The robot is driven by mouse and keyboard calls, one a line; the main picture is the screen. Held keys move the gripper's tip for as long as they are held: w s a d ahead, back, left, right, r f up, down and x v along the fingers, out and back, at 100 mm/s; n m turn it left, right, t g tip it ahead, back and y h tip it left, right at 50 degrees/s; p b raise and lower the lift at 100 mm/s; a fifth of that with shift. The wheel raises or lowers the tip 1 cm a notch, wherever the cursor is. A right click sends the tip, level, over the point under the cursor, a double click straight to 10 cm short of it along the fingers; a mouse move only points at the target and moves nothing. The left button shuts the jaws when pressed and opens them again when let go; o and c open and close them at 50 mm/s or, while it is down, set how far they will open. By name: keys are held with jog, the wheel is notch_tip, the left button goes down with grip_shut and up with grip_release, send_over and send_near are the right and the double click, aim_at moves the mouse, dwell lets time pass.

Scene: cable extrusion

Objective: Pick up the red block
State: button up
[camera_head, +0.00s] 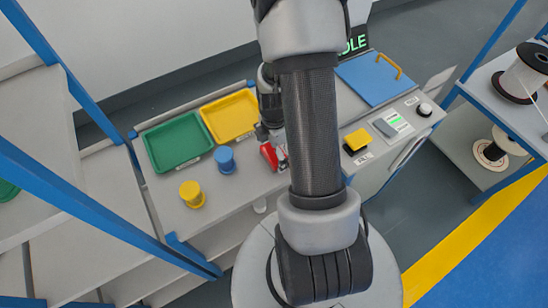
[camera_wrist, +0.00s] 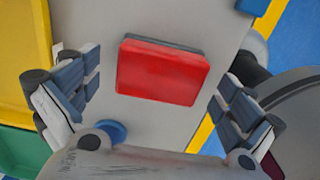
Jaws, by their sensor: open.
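The red block (camera_wrist: 162,72) lies on the grey worktop between my open fingers in the wrist view, with a dark grey edge along its far side. Both finger pairs of my gripper (camera_wrist: 157,96) stand apart from it, one on each side, with gaps showing. In the head view the red block (camera_head: 268,156) is partly hidden by my arm, right of a blue peg (camera_head: 225,161). My gripper (camera_head: 271,136) is at the block there, mostly hidden behind my arm.
A green tray (camera_head: 150,138) and a yellow tray (camera_head: 207,122) stand at the back left of the worktop. A yellow peg (camera_head: 192,195) stands near the front edge. A machine with a yellow button (camera_head: 356,140) is to the right.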

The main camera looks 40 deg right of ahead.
jog(key=shift+f, duration=0.5)
jog(key=shift+r, duration=0.1)
jog(key=shift+c, duration=0.4)
jog(key=c, duration=1.1)
